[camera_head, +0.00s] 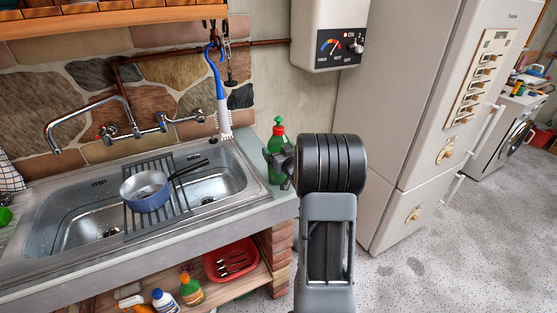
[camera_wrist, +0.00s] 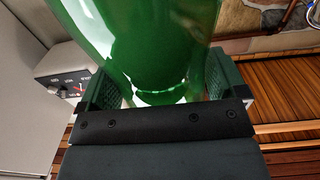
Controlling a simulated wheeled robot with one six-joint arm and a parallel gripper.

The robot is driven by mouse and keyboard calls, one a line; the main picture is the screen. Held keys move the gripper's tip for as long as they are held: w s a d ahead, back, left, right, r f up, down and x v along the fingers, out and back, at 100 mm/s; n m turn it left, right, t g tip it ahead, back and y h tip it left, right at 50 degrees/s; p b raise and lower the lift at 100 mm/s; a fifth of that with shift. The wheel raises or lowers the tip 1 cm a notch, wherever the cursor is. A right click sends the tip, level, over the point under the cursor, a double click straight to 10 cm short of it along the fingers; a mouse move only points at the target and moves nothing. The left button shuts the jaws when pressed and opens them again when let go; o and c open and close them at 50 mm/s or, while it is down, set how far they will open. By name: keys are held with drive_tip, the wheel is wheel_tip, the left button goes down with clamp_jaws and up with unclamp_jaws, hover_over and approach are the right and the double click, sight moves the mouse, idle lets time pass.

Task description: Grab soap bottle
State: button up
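The soap bottle (camera_head: 277,145) is green with a red cap. In the head view it is at the right end of the sink counter and looks upright, with my gripper (camera_head: 287,165) at its right side, partly covering it. In the wrist view the green bottle (camera_wrist: 150,45) fills the upper middle, between the two fingers of my gripper (camera_wrist: 162,85). The fingers are spread apart on either side of the bottle. Whether both press on it cannot be made out. The bottle's lower part is partly hidden in the head view.
A metal sink (camera_head: 80,218) left of the bottle holds a rack with a blue pan (camera_head: 146,191). A blue-handled brush (camera_head: 219,90) hangs behind. A fridge (camera_head: 410,120) stands to the right. A red basin (camera_head: 231,260) and other bottles sit under the counter.

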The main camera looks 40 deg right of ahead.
drive_tip(key=c, duration=0.9)
drive_tip(key=shift+r, duration=0.1)
drive_tip(key=shift+r, duration=0.2)
